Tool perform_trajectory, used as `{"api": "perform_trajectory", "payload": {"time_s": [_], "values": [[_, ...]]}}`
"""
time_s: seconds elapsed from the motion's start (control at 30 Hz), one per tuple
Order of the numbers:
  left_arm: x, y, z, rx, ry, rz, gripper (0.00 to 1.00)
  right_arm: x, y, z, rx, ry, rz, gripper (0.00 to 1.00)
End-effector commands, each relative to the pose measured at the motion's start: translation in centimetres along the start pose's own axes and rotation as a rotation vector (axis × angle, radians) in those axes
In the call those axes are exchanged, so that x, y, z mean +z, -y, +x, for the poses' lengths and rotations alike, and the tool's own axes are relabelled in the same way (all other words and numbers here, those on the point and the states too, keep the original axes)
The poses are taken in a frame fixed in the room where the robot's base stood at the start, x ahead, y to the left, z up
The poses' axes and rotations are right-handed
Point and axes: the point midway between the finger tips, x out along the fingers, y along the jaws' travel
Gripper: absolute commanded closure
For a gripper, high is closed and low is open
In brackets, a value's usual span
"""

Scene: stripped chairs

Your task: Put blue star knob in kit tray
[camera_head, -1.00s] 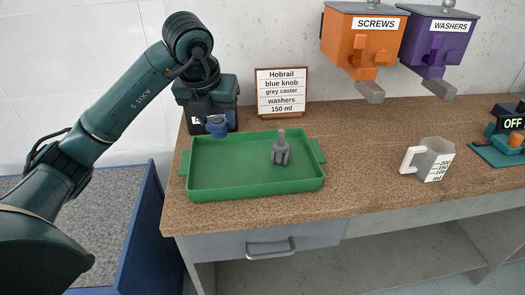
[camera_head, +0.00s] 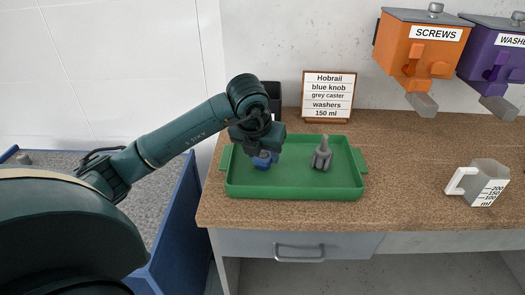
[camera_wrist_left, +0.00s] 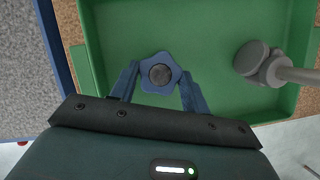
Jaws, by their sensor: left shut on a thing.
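The blue star knob (camera_head: 263,161) is held in my left gripper (camera_head: 264,154), over the left part of the green kit tray (camera_head: 290,190). In the left wrist view the knob (camera_wrist_left: 161,73) sits between the two blue fingers (camera_wrist_left: 160,88), its round dark centre facing the camera, with the tray floor (camera_wrist_left: 200,30) around it. I cannot tell whether the knob touches the tray floor. A grey caster (camera_head: 321,154) is in the right half of the tray, apart from the knob. My right gripper is not in view.
An order sign (camera_head: 328,95) stands behind the tray. A measuring jug (camera_head: 482,183) is to the right, below the orange screws dispenser (camera_head: 420,48) and purple washers dispenser (camera_head: 496,58). The bench (camera_head: 410,170) between tray and jug is clear.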

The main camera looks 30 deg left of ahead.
Motion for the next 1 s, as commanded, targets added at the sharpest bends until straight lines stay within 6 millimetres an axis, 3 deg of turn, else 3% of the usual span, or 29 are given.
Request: {"api": "perform_trajectory", "payload": {"time_s": [0.1, 0.13, 0.4, 0.73, 1.0], "values": [[-0.1, 0.0, 0.3, 0.0, 0.0, 0.0, 0.76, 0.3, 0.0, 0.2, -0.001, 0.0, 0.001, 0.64], [-0.1, 0.0, 0.3, 0.0, 0.0, 0.0, 0.53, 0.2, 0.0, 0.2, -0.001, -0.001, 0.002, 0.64], [-0.1, 0.0, 0.1, 0.0, -0.001, 0.0, 0.32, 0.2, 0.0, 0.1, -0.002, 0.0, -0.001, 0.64], [0.1, 0.0, -0.5, -0.001, 0.002, 0.0, 0.32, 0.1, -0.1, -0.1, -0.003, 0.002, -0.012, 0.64], [0.2, 0.0, -5.6, -0.001, 0.008, 0.001, 0.32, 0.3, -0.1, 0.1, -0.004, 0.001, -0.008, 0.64]]}}
